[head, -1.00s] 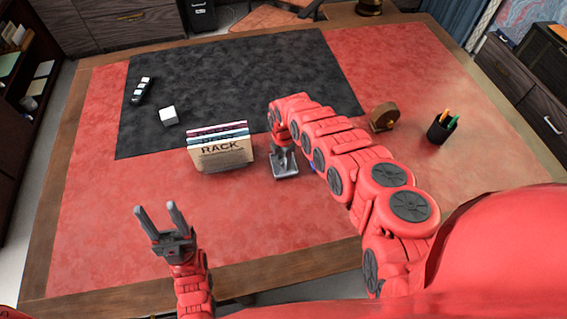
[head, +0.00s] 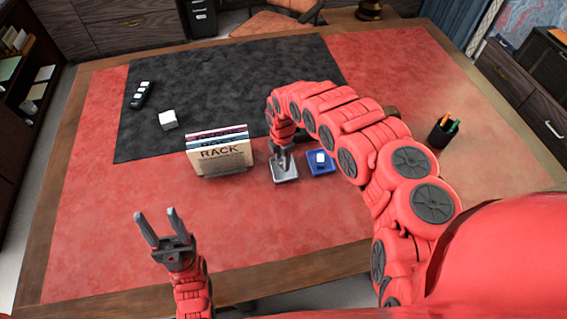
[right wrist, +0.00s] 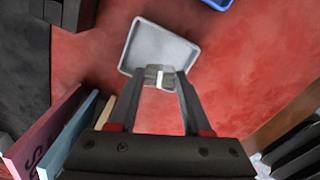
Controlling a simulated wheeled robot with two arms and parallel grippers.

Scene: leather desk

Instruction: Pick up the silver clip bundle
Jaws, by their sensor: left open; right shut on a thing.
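The silver clip bundle (right wrist: 160,76), a small silvery piece with a white band, is between the fingertips of my right gripper (right wrist: 160,82) in the right wrist view. My right gripper (head: 283,160) is shut on it, over the near side of a grey tray (right wrist: 160,42). The grey tray also shows in the head view (head: 287,174), where the bundle is too small to make out. I cannot tell how far the bundle is above the tray. My left gripper (head: 162,229) is open and empty over the front left of the desk.
A rack of upright books (head: 220,158) stands just left of the grey tray. A blue tray (head: 318,170) with a white item lies to its right. A white cube (head: 169,120), a dark strip with white pieces (head: 141,95) and a pen cup (head: 438,136) stand farther off. The front red area is clear.

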